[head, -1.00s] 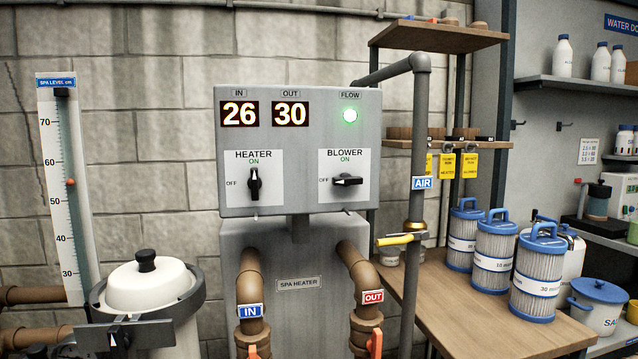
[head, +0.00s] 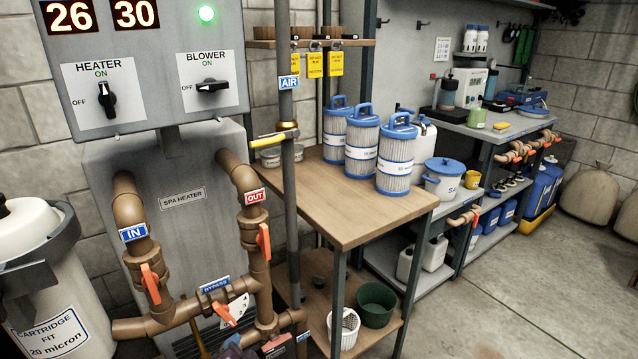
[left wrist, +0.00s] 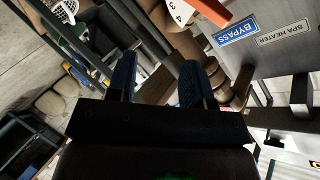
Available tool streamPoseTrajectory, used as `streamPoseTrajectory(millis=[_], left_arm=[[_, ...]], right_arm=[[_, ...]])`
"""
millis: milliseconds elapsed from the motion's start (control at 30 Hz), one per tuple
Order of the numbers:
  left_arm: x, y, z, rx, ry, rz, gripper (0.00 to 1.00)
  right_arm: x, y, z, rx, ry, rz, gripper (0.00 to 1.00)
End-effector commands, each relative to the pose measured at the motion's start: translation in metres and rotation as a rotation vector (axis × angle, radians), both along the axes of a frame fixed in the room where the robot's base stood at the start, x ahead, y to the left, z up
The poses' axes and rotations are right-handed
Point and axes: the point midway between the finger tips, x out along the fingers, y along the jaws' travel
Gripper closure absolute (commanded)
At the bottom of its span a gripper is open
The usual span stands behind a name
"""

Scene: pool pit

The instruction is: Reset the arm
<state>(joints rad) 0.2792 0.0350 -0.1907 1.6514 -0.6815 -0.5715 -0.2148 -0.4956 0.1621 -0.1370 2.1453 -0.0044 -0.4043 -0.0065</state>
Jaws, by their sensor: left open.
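My left gripper shows only in small part at the bottom edge of the head view (head: 240,346), below the bypass valve. In the left wrist view its two dark blue fingers (left wrist: 157,75) stand apart with nothing between them. The BYPASS label (head: 215,284) and the white numbered dial (head: 232,311) are just above the gripper in the head view. The rest of the left arm is out of the picture. My right gripper is in neither view.
The spa heater (head: 165,195) with brown pipes and orange handles (head: 151,284) stands close by. A wooden table (head: 335,205) with blue-capped filter cartridges is to its right. A white canister (head: 50,285) stands at the left. Open floor (head: 520,300) lies at the right.

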Motion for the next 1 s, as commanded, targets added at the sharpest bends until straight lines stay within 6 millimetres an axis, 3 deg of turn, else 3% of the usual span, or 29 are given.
streamPoseTrajectory(millis=[33, 200, 400, 567, 800, 1000], left_arm=[[-0.016, 0.007, 0.012, -0.113, -0.014, 0.013, 0.53], [-0.071, 0.025, 0.029, -0.465, -0.028, 0.058, 0.53], [-0.139, 0.049, 0.046, -0.728, -0.019, 0.121, 0.53], [-0.197, 0.069, 0.051, -0.817, 0.016, 0.178, 0.53], [-0.279, 0.097, 0.034, -0.795, 0.113, 0.275, 0.53], [-0.311, 0.104, 0.023, -0.782, 0.160, 0.315, 0.53]], right_arm=[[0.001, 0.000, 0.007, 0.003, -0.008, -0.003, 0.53], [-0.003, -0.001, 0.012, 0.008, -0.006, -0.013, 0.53], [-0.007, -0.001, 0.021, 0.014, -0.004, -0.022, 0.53], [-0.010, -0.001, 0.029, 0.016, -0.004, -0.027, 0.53], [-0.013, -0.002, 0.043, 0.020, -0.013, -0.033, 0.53], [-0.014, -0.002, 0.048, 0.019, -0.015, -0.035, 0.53]])
